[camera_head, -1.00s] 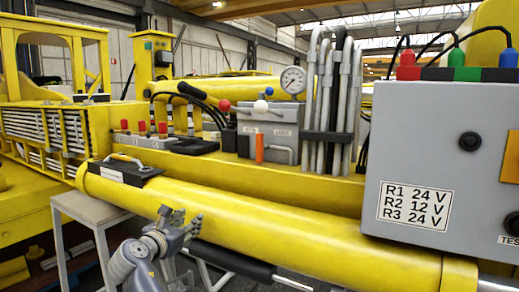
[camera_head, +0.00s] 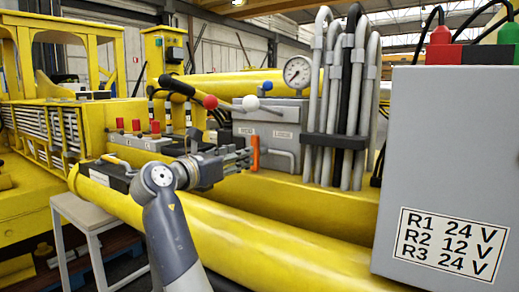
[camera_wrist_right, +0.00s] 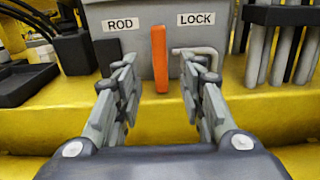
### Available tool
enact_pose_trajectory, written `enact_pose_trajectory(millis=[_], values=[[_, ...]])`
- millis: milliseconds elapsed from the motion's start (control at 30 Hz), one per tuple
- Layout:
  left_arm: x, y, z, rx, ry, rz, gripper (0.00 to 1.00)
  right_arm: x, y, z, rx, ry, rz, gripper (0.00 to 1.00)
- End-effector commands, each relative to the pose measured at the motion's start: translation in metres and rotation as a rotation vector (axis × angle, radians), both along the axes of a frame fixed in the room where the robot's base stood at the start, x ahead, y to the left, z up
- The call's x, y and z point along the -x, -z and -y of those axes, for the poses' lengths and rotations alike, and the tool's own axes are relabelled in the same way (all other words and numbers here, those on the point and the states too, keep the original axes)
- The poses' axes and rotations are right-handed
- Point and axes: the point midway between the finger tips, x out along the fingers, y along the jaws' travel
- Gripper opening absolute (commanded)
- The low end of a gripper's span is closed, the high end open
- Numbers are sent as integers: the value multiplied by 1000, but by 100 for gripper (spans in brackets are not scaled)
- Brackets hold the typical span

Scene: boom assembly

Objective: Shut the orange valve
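The orange valve (camera_head: 255,153) is an upright orange lever on the front of a grey block (camera_head: 275,122). In the right wrist view the lever (camera_wrist_right: 159,58) hangs vertically between the labels ROD and LOCK. My right gripper (camera_head: 243,158) is just to the left of the lever in the head view. In the wrist view my right gripper (camera_wrist_right: 158,82) is open, with one finger on each side of the lever's line. The lever's lower end is between or just beyond the fingertips; contact cannot be made out. My left gripper is not in view.
A bent grey rod (camera_wrist_right: 197,54) is close to the right finger. A yellow cylinder (camera_head: 270,245) runs below. A grey control box (camera_head: 445,150) fills the right side.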

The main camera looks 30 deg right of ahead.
Motion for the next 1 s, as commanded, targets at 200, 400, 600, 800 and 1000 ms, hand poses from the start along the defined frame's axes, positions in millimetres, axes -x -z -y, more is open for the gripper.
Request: enact_pose_trajectory(millis=[200, 400, 600, 800, 1000], values=[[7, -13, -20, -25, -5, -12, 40, -16, -3, 41, -1, 3, 0, 37], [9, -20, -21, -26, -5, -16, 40, -28, -2, 69, 0, 1, 0, 37], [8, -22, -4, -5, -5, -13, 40, -34, -1, 81, -1, -2, 3, 37], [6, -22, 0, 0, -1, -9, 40, -34, 0, 82, -1, -2, 3, 37], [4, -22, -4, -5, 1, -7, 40, -34, 0, 82, -1, -2, 3, 7]])
